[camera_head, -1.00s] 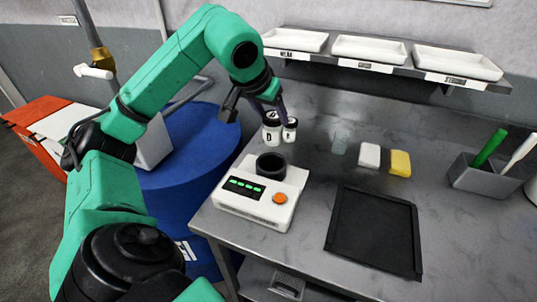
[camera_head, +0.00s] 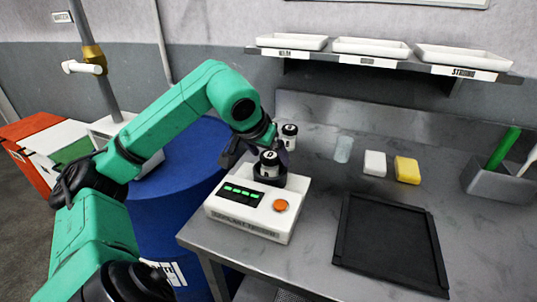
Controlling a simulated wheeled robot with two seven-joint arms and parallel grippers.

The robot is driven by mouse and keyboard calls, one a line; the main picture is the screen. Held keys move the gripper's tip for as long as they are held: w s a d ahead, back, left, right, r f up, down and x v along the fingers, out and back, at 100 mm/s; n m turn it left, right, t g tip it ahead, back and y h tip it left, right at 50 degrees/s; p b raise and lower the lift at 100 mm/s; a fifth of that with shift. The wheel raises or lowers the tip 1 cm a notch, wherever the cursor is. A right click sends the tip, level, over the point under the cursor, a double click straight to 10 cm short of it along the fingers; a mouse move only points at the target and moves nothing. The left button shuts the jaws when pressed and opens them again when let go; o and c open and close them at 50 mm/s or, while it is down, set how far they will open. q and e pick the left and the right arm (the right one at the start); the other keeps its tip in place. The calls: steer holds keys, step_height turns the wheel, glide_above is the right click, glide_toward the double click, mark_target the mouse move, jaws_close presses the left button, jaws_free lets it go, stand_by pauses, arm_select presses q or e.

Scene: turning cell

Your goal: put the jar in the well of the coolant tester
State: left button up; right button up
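The coolant tester (camera_head: 243,225) is a white box with a green display and an orange button, near the table's left edge. A second similar jar (camera_head: 289,136) stands on the table behind the gripper. My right gripper is not in view.
A black mat tray (camera_head: 390,240) lies right of the tester. A clear glass (camera_head: 343,149), a white block (camera_head: 375,163) and a yellow block (camera_head: 407,170) stand behind it. White trays (camera_head: 372,46) sit on a shelf.

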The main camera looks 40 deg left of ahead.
arm_select(q)
steer(key=shift+r, duration=0.1)
steer(key=shift+r+p, duration=0.3)
steer(key=v, duration=1.1)
steer(key=shift+s+r, duration=0.2)
steer(key=shift+s, duration=0.05)
